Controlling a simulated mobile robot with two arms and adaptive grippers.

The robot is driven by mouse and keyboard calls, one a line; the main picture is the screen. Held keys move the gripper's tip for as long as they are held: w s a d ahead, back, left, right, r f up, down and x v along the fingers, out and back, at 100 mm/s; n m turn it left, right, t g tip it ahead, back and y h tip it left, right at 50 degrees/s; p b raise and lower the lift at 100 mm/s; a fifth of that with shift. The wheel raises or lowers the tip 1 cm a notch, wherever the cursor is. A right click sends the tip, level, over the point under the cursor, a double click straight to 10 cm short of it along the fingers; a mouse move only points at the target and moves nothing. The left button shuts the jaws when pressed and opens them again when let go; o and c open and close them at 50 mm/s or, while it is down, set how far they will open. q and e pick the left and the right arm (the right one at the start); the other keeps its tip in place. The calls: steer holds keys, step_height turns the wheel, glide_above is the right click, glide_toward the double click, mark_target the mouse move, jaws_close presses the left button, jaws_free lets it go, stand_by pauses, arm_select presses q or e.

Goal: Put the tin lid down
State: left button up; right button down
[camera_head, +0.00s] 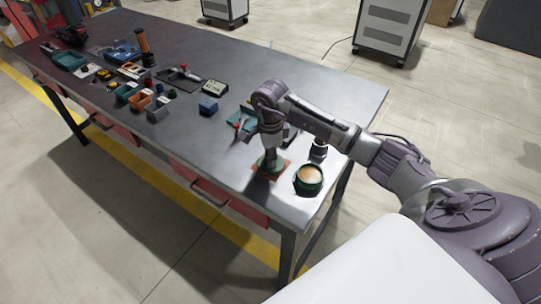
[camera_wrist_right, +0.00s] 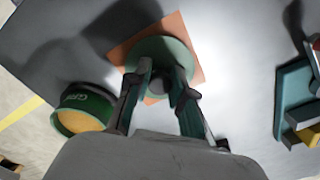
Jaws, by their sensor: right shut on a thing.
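The tin lid (camera_wrist_right: 176,49) is a round green disc with a dark knob in its middle. My right gripper (camera_wrist_right: 162,82) is shut on it by the knob. In the head view the green lid (camera_head: 262,162) shows below my right gripper (camera_head: 269,155), over an orange square mat (camera_head: 284,172). The mat also shows in the wrist view (camera_wrist_right: 185,28). I cannot tell whether the lid touches the mat. The open green tin (camera_head: 309,188) with tan contents stands just right of the mat; it is at the left in the wrist view (camera_wrist_right: 85,103). My left gripper is out of view.
A teal tray (camera_wrist_right: 293,88) with items lies near my right arm. The table's front edge is close to the mat and the tin.

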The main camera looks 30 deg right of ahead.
steer(key=shift+f, duration=0.15)
steer(key=c, duration=1)
jaws_free()
steer(key=shift+r, duration=0.65)
step_height(320, 180, up, 11)
steer(key=shift+b, duration=1.05)
steer(key=shift+f, duration=0.1)
